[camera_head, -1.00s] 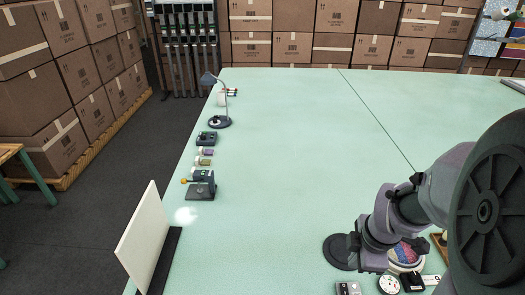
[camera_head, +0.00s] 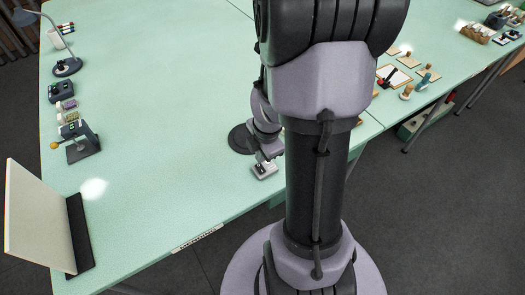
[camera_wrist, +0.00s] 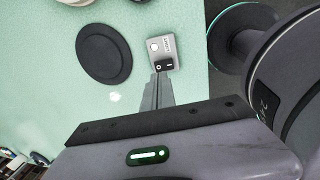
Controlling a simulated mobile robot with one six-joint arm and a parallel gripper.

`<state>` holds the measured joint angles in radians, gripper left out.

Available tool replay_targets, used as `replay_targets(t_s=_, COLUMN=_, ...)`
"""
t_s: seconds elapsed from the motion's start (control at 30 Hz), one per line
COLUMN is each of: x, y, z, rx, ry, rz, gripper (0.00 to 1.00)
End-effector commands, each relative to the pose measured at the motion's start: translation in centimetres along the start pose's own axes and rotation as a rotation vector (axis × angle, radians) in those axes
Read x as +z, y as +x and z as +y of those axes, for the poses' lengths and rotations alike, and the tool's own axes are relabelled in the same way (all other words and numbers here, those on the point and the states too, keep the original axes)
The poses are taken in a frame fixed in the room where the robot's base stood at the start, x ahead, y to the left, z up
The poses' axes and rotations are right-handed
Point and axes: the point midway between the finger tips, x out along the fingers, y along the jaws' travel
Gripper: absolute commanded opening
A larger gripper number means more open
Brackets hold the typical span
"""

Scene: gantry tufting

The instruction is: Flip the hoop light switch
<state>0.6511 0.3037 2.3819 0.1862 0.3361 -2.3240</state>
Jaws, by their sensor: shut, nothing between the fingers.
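The light switch is a small grey box (camera_wrist: 165,50) marked LIGHT, with a black rocker (camera_wrist: 164,65) on its near side. In the head view the box (camera_head: 264,169) lies near the table's front edge, beside my arm. My gripper (camera_wrist: 159,79) is shut and empty, its narrow fingertips right at the rocker's lower edge in the wrist view. I cannot tell whether they touch it. In the head view my gripper is small beside the box and its fingertips are unclear. The hoop is not visible; my arm hides part of the table.
A black disc (camera_wrist: 103,53) lies beside the switch. A white upright panel (camera_head: 38,220), a clamp-like device (camera_head: 78,140) and a desk lamp (camera_head: 64,66) line the table's left side. Tools and wooden pieces (camera_head: 393,76) lie at the right. The table's middle-left is clear.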

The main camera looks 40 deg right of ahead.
Motion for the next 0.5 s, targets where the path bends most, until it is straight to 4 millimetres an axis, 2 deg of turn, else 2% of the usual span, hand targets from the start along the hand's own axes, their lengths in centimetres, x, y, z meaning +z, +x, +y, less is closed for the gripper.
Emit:
replay_targets(t_s=0.03, x=-0.1, y=1.4, z=-0.2, rx=-0.003, ry=0.000, rz=0.002, gripper=0.00)
replay_targets(t_s=0.2, x=0.0, y=3.9, z=-0.1, rx=-0.001, ry=0.000, rz=-0.001, gripper=0.00)
replay_targets(t_s=0.5, x=0.0, y=4.8, z=0.0, rx=0.000, ry=0.000, rz=-0.001, gripper=0.00)
